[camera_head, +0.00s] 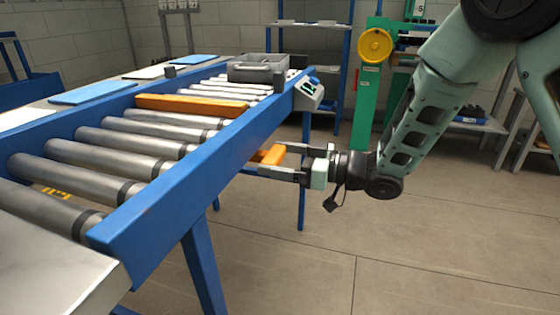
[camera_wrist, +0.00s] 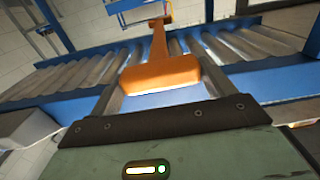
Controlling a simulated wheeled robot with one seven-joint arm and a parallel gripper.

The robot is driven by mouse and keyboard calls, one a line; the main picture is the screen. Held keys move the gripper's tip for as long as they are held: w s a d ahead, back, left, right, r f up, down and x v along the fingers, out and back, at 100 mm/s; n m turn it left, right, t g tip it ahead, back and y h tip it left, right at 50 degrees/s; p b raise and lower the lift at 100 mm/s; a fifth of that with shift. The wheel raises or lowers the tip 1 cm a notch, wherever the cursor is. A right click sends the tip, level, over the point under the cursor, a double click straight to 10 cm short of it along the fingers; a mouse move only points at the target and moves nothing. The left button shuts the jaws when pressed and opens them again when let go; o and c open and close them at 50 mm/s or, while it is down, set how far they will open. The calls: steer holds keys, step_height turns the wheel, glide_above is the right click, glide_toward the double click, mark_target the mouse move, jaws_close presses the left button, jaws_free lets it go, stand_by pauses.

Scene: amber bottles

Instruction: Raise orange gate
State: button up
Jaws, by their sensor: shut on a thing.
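The orange gate (camera_head: 190,105) is a bar lying across the conveyor rollers, low, close to roller level. Its orange handle (camera_head: 270,154) sticks out past the blue side rail toward my arm. My gripper (camera_head: 268,160) is beside the conveyor, with its fingers shut on the handle. In the wrist view the orange handle (camera_wrist: 160,75) sits between the fingers of my gripper (camera_wrist: 160,88), and a narrow orange stem runs from it toward the rollers. The fingers partly hide the handle in the head view.
A grey tote (camera_head: 258,69) stands on the rollers beyond the gate. The blue side rail (camera_head: 190,175) runs close to my gripper, with a small control box (camera_head: 309,92) at its far end. A green post with a yellow wheel (camera_head: 375,46) stands behind. The floor at right is clear.

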steer(key=shift+r, duration=0.85)
steer(key=o, duration=1.3)
steer(key=shift+d+f, duration=0.1)
steer(key=shift+d, duration=0.15)
steer(key=p+v, duration=0.2)
steer(key=v, duration=1.5)
steer(key=shift+p, duration=0.35)
